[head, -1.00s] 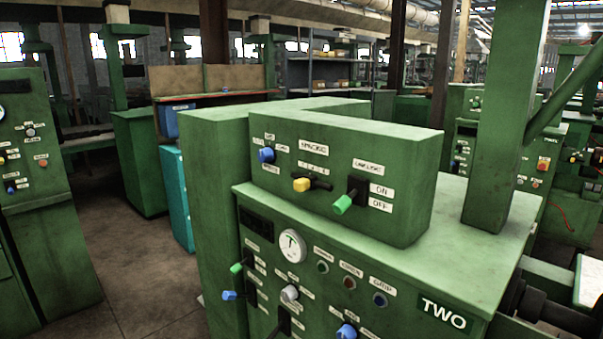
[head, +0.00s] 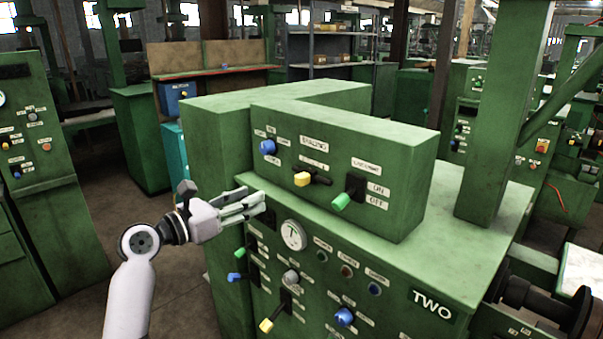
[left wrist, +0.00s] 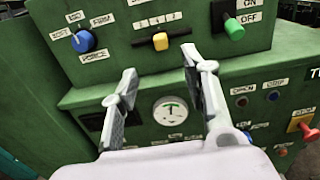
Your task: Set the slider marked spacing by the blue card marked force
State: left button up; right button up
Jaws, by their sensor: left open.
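The slider with a yellow knob (head: 302,179) is on the front of the raised green box, under a blurred label that seems to read spacing. In the left wrist view the yellow knob (left wrist: 160,41) sits on a horizontal slot below a row of small marks. My left gripper (head: 260,203) is open and empty, to the left of and lower than the slider. In the left wrist view the knob shows beyond and between the fingertips (left wrist: 159,63), apart from them. I cannot make out a blue card marked force. My right gripper is not in view.
A blue dial (head: 268,147) is left of the slider; its lower label seems to read force. A green-handled switch (head: 340,201) marked on and off is right of it. A gauge (head: 293,235) and several knobs are below. A green post (head: 505,110) rises at right.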

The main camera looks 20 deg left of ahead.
aim_at(297, 178)
pick_arm(q)
jog(key=p+x, duration=0.3)
jog(key=x, duration=1.4)
jog(key=shift+f, duration=0.1)
grip_shut()
jog(key=shift+p, duration=0.3)
